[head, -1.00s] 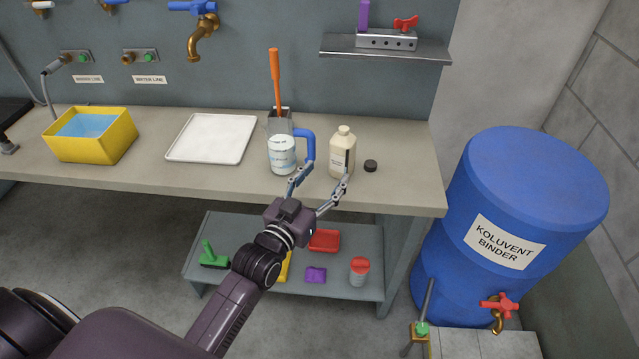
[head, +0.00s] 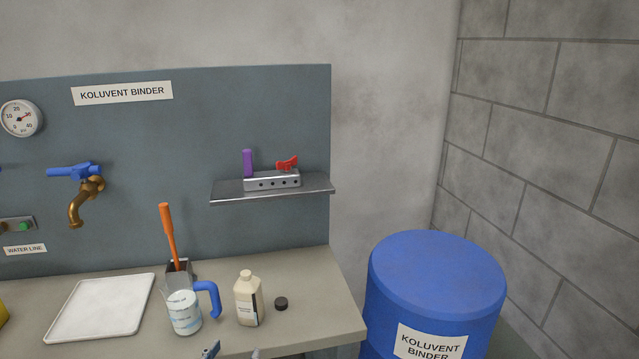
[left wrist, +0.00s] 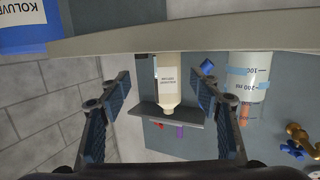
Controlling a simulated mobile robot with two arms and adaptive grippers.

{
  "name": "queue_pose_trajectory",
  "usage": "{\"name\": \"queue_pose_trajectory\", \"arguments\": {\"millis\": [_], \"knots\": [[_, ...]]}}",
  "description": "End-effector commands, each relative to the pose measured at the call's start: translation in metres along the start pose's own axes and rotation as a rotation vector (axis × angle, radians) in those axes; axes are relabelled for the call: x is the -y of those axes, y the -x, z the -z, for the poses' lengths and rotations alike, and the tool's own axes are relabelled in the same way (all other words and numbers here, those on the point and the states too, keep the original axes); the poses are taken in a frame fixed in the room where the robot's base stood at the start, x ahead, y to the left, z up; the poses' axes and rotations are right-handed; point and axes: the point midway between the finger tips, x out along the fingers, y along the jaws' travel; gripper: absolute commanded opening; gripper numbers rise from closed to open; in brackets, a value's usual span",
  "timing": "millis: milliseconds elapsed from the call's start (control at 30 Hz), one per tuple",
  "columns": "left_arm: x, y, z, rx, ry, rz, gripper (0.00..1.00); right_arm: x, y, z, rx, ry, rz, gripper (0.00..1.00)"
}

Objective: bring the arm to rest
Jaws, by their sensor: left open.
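My left gripper (head: 234,352) shows only as two fingertips at the bottom edge of the head view, in front of the cream bottle (head: 249,299). In the left wrist view the gripper (left wrist: 163,88) has its fingers spread wide and nothing between the pads. The bottle (left wrist: 169,84) shows beyond the fingers there, appearing upside down, and looks apart from them. It stands upright and uncapped on the counter. The rest of my left arm is out of the head view. My right gripper is in neither view.
A measuring jug (head: 184,313) with a blue handle stands left of the bottle, a black cap (head: 281,304) right of it. A white tray (head: 101,307) lies further left. A metal shelf (head: 272,190) juts out above. A blue drum (head: 436,277) stands right of the counter.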

Motion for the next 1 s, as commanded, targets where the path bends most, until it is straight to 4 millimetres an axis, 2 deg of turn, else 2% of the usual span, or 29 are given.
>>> {"name": "queue_pose_trajectory", "arguments": {"millis": [167, 300, 400, 600, 833, 1000], "knots": [[-0.018, 0.040, -0.058, 0.284, -0.014, -0.021, 0.58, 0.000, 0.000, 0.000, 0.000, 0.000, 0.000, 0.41], [-0.027, 0.090, -0.102, 0.534, -0.028, -0.026, 0.58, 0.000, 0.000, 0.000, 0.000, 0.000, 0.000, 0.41], [-0.030, 0.126, -0.124, 0.681, -0.035, -0.025, 0.58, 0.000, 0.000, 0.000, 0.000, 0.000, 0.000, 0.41], [-0.034, 0.186, -0.149, 0.897, -0.043, -0.020, 0.58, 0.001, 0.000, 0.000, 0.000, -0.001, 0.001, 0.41], [-0.035, 0.249, -0.163, 1.098, -0.046, -0.009, 0.58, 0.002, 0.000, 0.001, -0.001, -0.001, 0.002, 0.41], [-0.035, 0.233, -0.202, 1.117, -0.046, -0.012, 0.58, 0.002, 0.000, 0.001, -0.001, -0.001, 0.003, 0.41]]}}
